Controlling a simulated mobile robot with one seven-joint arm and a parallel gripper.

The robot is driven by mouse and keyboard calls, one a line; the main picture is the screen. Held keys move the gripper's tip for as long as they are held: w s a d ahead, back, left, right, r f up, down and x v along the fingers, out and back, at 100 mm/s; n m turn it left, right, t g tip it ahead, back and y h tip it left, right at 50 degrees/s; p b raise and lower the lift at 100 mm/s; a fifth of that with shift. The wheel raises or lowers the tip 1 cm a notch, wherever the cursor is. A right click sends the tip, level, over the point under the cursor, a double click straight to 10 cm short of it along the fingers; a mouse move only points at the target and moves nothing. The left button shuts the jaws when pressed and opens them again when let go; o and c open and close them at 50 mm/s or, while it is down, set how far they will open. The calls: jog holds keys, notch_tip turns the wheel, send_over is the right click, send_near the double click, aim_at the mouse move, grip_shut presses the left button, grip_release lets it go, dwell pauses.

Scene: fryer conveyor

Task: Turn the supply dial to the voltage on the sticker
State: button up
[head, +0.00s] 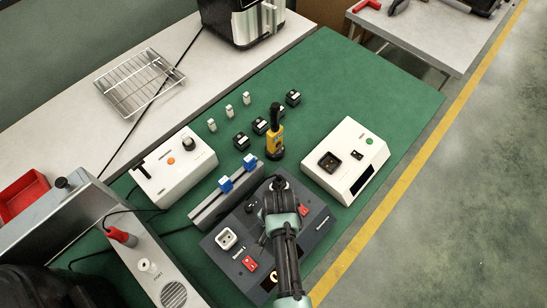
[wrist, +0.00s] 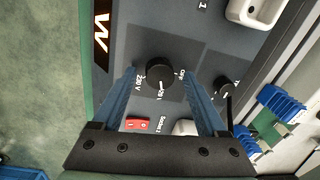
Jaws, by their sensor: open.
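The dark grey supply panel (head: 235,268) lies on the green bench mat, partly hidden by my arm. In the wrist view its black round dial (wrist: 160,79) shows between my blue fingers. A 230 V label is left of the dial, an OFF-like label is at its upper right, and another partly readable voltage label is at its lower edge. My gripper (wrist: 161,75) is open, with one finger on each side of the dial; I cannot tell whether they touch it. In the head view my arm hides the dial. I cannot make out the voltage sticker.
A second small knob (wrist: 222,88) is close to the right finger. Red switches (head: 249,263) and a white socket (head: 226,238) are on the panel. A yellow-black tool (head: 275,140) stands behind my arm, with white devices (head: 318,176) (head: 194,176) on either side.

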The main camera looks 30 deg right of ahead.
jog(key=shift+r, duration=0.1)
notch_tip(320, 180, up, 13)
jog(key=b, duration=0.1)
jog(key=shift+s+d, duration=0.15)
jog(key=shift+s, duration=0.2)
dwell(0.5)
